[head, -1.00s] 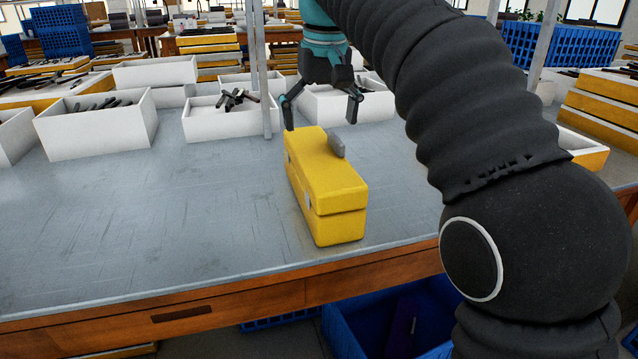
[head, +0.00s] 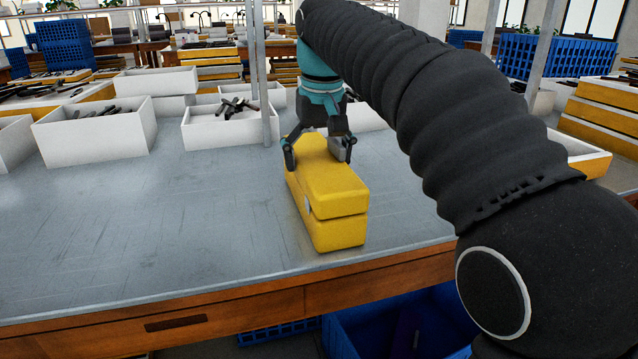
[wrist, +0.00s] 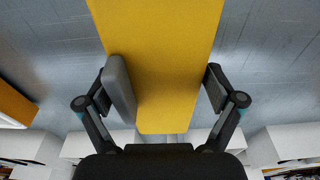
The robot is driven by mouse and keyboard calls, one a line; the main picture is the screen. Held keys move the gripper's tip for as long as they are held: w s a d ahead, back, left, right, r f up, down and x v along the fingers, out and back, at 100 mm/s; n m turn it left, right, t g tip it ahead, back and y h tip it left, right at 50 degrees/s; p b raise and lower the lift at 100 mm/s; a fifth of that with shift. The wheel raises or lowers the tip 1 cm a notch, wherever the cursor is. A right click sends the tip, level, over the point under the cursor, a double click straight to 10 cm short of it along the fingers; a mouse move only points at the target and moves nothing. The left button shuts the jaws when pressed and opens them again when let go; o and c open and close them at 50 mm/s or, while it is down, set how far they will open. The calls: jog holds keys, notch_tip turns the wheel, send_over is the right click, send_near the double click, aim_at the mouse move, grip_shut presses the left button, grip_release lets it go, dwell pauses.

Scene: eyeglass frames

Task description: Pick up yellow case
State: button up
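The yellow case (head: 333,192) stands on the grey tabletop near its front edge, with a seam between lid and base. It fills the upper middle of the wrist view (wrist: 160,60). My gripper (head: 318,155) is low over the case's far end, its fingers spread to either side. In the wrist view my gripper (wrist: 160,90) straddles the case. One finger is beside the grey handle (wrist: 119,90); the other is close to the opposite edge. Contact cannot be made out. In the head view the handle is mostly hidden by a finger.
The grey table (head: 150,225) is bare to the left of the case. White bins (head: 95,132) line its back, one holding dark frames (head: 236,107). A thin metal post (head: 265,90) rises behind the case. A blue crate (head: 400,325) is below the front edge.

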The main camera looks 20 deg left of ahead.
jog(key=c, duration=0.7)
jog(key=shift+c, duration=0.2)
jog(key=shift+r, duration=0.45)
jog(key=r, duration=0.1)
jog(key=r+p, duration=0.2)
jog(key=r, duration=0.1)
jog(key=shift+w+d, duration=0.15)
jog(key=shift+d, duration=0.15)
jog(key=w+d+r+p, duration=0.1)
jog(key=w+d+r, duration=0.1)
jog(key=d+r, duration=0.4)
jog(key=d, duration=0.4)
jog(key=shift+w+d+p, duration=0.35)
jog(key=shift+w+p, duration=0.05)
